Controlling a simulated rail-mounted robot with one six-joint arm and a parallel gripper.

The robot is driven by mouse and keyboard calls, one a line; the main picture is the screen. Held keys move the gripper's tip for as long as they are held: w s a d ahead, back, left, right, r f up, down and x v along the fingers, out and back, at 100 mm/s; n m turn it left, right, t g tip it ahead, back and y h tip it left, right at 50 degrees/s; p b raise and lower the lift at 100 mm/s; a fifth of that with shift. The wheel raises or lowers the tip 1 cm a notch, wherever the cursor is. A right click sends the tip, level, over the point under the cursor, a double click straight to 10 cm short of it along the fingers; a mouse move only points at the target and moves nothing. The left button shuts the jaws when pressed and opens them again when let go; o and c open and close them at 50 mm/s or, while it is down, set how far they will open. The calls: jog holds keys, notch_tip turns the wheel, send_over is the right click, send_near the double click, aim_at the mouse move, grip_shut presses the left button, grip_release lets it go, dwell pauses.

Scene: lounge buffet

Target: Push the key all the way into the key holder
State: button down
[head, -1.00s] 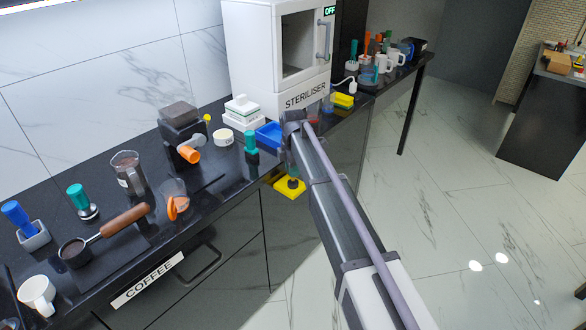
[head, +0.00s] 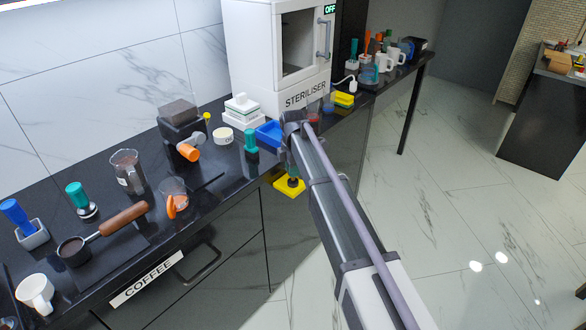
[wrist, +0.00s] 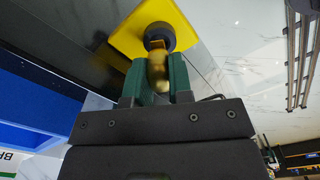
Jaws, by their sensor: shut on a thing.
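The brass key (wrist: 158,72) is held between the green fingers of my gripper (wrist: 161,80), which is shut on it. The key holder is a dark round lock (wrist: 158,37) on a yellow plate (wrist: 128,40), straight beyond the fingers in the wrist view. The key's far end meets the face of the lock; how deep it sits in there I cannot tell. In the head view the yellow plate (head: 281,186) shows low by the counter's front, below my arm's end, and the key is not distinguishable.
The dark counter (head: 225,190) runs beside my arm, with a blue tray (head: 268,134) and a teal-handled tool (head: 251,142) close to my wrist. The white steriliser (head: 262,80) stands behind. Open floor (head: 460,200) lies to the right.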

jog(key=shift+f, duration=0.35)
jog(key=shift+f+b, duration=0.3)
jog(key=shift+b, duration=0.2)
jog(key=c, duration=0.9)
grip_release()
jog(key=shift+c, duration=0.2)
notch_tip(320, 180, up, 11)
jog(key=p, duration=1.1)
jog(key=shift+r, duration=0.15)
jog(key=shift+f, duration=0.2)
